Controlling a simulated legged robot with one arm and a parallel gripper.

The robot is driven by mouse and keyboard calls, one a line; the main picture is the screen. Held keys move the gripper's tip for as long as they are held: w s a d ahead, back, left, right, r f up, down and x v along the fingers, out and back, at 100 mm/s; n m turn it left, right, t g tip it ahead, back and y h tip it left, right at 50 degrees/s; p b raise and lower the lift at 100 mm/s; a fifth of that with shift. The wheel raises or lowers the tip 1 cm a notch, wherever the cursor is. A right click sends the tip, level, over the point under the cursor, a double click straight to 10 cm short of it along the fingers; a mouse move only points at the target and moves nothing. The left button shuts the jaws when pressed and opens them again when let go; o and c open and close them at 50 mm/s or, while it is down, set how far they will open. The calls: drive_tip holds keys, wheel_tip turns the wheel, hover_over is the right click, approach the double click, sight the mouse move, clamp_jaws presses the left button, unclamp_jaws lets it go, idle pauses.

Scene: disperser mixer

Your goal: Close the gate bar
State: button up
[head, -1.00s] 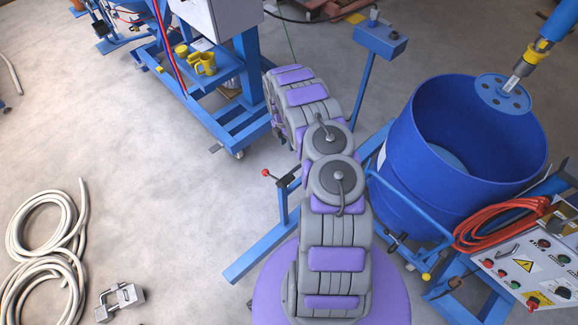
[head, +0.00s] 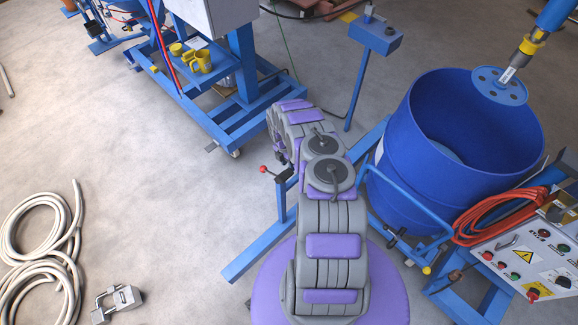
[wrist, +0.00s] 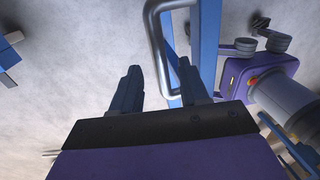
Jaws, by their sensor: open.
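A blue tubular bar (head: 412,199), which looks like the gate bar, runs along the near left side of the blue drum (head: 398,178). In the wrist view, a pale rounded bar loop (wrist: 157,48) lies ahead of my gripper (wrist: 160,82); I cannot tell if it is the same bar. My gripper is open with its two dark blue fingers apart. The loop's near end shows between the fingertips, beside the right one; contact is unclear. Nothing is visibly held.
A red-knobbed lever (head: 270,170) stands on the blue frame left of my arm. The mixer disc (head: 500,86) hangs over the drum. A control panel (head: 530,262) with an orange cable (head: 495,215) is at right. A hose (head: 45,250) lies on open floor at left.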

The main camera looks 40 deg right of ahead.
drive_tip(key=shift+s+f, duration=0.15)
drive_tip(key=shift+f, duration=0.5)
drive_tip(key=shift+d+f, duration=0.25)
drive_tip(key=shift+d, duration=0.15)
drive_tip(key=shift+a+r, duration=0.1)
drive_tip(key=shift+a, duration=0.25)
drive_tip(key=c, duration=0.6)
drive_tip(key=shift+d, duration=0.1)
clamp_jaws()
